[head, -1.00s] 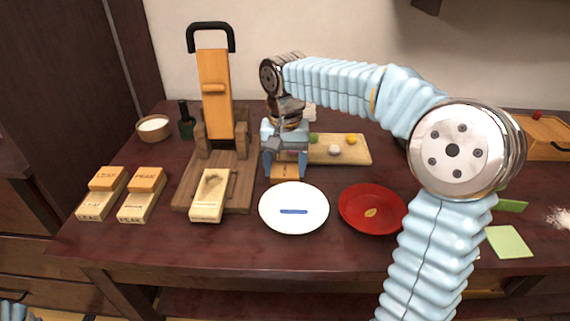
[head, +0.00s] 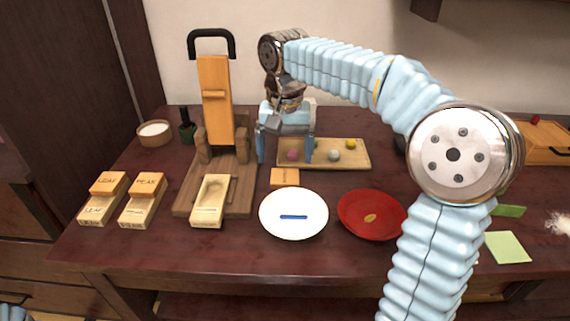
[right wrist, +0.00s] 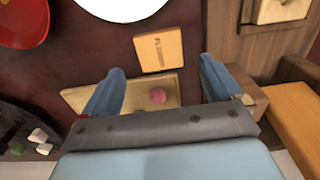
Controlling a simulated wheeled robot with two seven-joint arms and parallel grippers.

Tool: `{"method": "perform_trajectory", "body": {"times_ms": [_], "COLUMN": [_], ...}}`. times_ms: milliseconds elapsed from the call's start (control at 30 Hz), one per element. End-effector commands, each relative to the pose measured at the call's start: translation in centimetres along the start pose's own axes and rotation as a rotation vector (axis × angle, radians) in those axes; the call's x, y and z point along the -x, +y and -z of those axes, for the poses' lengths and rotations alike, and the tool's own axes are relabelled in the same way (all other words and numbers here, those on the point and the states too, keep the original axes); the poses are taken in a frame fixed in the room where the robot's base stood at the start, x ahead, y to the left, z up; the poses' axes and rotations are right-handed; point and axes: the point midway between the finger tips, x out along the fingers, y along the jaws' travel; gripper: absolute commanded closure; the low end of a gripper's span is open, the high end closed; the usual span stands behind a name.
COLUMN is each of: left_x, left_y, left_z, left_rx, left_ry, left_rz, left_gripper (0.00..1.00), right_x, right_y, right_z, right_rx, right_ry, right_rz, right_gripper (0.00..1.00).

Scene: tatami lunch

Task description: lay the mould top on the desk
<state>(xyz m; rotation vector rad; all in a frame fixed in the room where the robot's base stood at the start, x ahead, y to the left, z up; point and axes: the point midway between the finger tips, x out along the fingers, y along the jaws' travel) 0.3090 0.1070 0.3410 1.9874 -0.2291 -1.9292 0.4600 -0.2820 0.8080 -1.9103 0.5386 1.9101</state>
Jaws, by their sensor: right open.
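The mould top, a small orange wooden block (head: 285,177), lies flat on the dark desk (head: 330,258) just behind the white plate. In the right wrist view the mould top (right wrist: 159,49) shows dark marks on its upper face. My right gripper (head: 286,160) is open and empty, above and behind the block and apart from it. In the right wrist view its two fingers (right wrist: 160,90) stand wide apart with nothing between them but the view of the tray below. A blue corner at the lower left of the head view may be my left arm; its gripper does not show.
A white plate (head: 294,230) with a blue strip and a red bowl (head: 372,233) stand in front. A tray (head: 362,160) with coloured balls is behind. The wooden press (head: 245,205) with a pale mould stands left, and two labelled mould sets (head: 100,212) (head: 140,213) lie farther left.

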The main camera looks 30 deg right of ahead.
Motion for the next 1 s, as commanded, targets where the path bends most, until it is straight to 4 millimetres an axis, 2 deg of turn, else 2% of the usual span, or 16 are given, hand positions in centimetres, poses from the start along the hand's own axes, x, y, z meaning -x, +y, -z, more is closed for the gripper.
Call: {"method": "perform_trajectory", "body": {"times_ms": [33, 100, 200, 333, 500, 1000], "left_x": [0.4, 0.7, 1.0, 1.2, 1.2, 1.2], "left_y": [0.2, 0.3, 0.4, 0.5, 0.6, 0.6], "left_z": [0.0, 0.0, 0.0, 0.0, 0.0, 0.0], "left_rx": [0.0, -0.001, -0.001, -0.002, -0.002, -0.002], "left_ry": [0.0, 0.0, -0.001, -0.001, -0.001, -0.001], "left_rz": [0.0, -0.001, -0.001, -0.002, -0.002, -0.002], "left_gripper": [0.07, 0.07, 0.07, 0.07, 0.07, 0.07], "right_x": [1.5, 3.1, 4.9, 6.3, 6.9, 6.8], "right_y": [0.0, -0.1, -0.1, 0.0, 0.0, 0.0], "right_z": [0.0, 0.0, 0.0, 0.0, 0.0, 0.0], "right_rx": [0.0, 0.001, 0.001, 0.001, 0.001, 0.0], "right_ry": [0.003, 0.002, 0.001, 0.0, -0.001, 0.0], "right_rz": [0.003, 0.002, 0.001, 0.0, -0.001, -0.001], "right_gripper": [0.07, 0.07, 0.07, 0.07, 0.07, 0.07]}}
